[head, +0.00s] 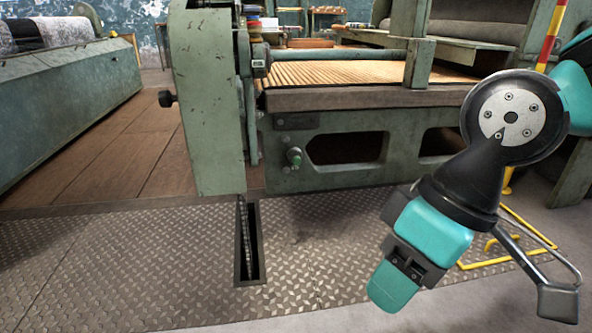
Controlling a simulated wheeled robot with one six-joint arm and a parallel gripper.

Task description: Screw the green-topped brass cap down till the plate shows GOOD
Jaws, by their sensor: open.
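A small green-topped cap (295,156) sits on the front face of the green machine frame, left of the dark oval opening. It is small here, and its brass part and how far it is screwed down cannot be told. A dark plate (296,121) is fixed just above it; no word on it can be read. My gripper (474,292) hangs at the lower right, over the floor. Its fingers are spread and empty, well to the right of the cap and apart from it.
A narrow slot (248,245) opens in the tread-plate floor (330,265) below the cap. A tall green side panel (207,110) stands left of the cap. The ribbed wooden apron (350,75) lies above. The floor before the cap is otherwise clear.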

